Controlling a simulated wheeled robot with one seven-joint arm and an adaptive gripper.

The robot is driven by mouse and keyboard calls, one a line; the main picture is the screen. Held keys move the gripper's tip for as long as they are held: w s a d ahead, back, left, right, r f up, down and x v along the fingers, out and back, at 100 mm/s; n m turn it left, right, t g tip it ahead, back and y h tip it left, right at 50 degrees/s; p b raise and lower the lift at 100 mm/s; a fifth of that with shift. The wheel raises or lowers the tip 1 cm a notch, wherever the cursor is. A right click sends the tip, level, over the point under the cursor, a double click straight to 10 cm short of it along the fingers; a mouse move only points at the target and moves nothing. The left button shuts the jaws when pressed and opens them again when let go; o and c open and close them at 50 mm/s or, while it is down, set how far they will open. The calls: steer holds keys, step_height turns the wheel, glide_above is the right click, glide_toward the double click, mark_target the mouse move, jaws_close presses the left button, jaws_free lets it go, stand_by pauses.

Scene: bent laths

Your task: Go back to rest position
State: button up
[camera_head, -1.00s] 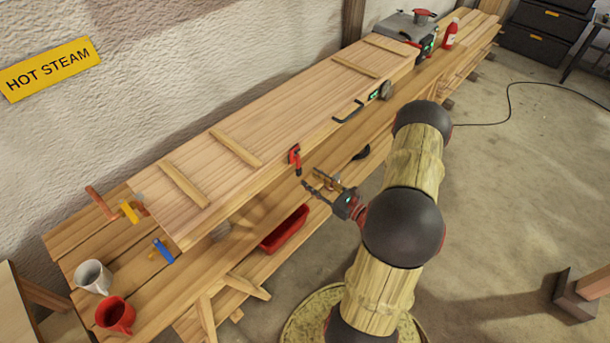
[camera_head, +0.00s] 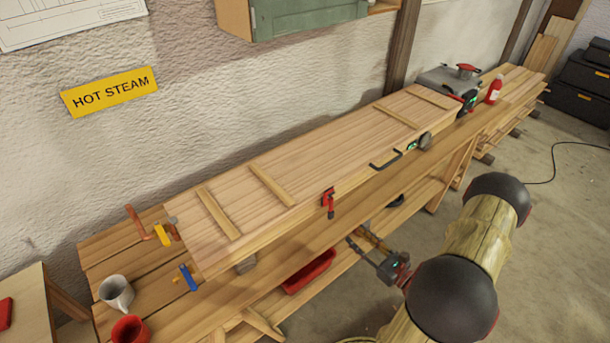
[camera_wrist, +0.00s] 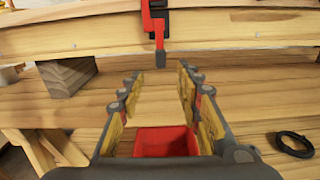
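My gripper (camera_head: 368,246) is in front of the workbench, below and to the right of a red clamp (camera_head: 328,203) on the front edge of the long wooden box. In the wrist view my gripper (camera_wrist: 160,82) has its two fingers wide apart with nothing between them. The red clamp (camera_wrist: 156,25) shows beyond the fingertips, apart from them. My arm reaches in from the lower right in the head view.
The long wooden box (camera_head: 290,165) lies on the workbench (camera_head: 130,265). A red bin (camera_head: 310,272) sits on the lower shelf. Mugs (camera_head: 116,292) and more clamps (camera_head: 187,277) are at the left end. Open floor (camera_head: 575,230) lies to the right.

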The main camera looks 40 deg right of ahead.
steer(key=s+a+r+n+g+y, duration=0.2)
steer(key=s+a+n+g+y, duration=0.3)
steer(key=a+n+g, duration=0.3)
steer(key=s+a+r+n+g+y, duration=0.2)
steer(key=s+a+n+g+y, duration=0.2)
steer(key=a+n+g, duration=0.5)
steer(key=a+r+n+h, duration=0.3)
steer(key=r+n+h, duration=0.8)
steer(key=r, duration=0.4)
steer(key=a+r+n+t, duration=0.4)
steer(key=a+r+n, duration=0.3)
steer(key=a+r, duration=0.3)
steer(key=shift+w+a+r+t+y, duration=0.2)
steer(key=shift+a+r+t+y, duration=0.15)
steer(key=shift+r, duration=0.55)
